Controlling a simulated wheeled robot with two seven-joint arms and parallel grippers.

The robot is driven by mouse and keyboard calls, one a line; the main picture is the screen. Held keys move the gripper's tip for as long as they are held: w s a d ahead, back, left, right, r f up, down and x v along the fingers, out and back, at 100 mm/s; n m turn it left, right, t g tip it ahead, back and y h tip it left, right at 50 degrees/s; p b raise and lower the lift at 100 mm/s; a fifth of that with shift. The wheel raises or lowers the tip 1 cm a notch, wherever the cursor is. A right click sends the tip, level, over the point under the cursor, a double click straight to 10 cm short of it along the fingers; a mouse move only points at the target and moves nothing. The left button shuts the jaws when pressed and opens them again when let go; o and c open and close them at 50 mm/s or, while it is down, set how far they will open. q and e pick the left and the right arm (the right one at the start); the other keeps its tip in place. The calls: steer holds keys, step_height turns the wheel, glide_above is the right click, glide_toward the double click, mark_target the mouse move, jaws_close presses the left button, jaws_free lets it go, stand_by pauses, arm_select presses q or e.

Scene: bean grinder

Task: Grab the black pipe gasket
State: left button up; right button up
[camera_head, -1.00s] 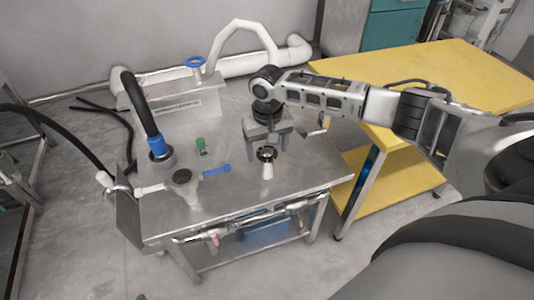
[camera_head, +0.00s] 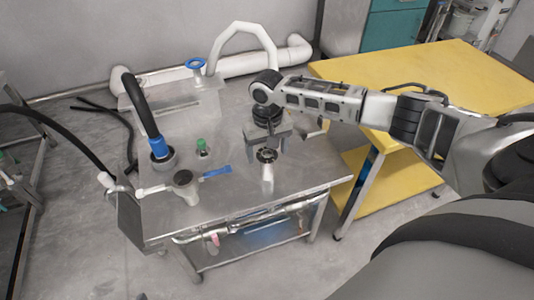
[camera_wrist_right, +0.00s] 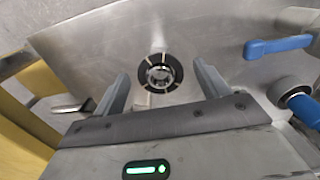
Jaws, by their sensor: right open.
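The black pipe gasket (camera_head: 267,155) is a dark ring near the middle of the metal table. In the right wrist view the gasket (camera_wrist_right: 145,66) is a black ring with light gaps, around a shiny metal centre. My right gripper (camera_head: 266,143) is open above and just behind it in the head view. In the wrist view the two fingers of the right gripper (camera_wrist_right: 161,73) stand apart, with the ring seen between and beyond their tips. Nothing is held, and I cannot tell the exact height gap. My left gripper is not in view.
The metal table (camera_head: 235,200) also bears a blue-handled valve (camera_head: 215,173), a small green-topped part (camera_head: 202,146) and a black hose with a blue collar (camera_head: 158,147). A metal box (camera_head: 178,108) stands behind. A yellow table (camera_head: 430,80) adjoins on the right.

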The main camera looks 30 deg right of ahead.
steer(key=c, duration=1)
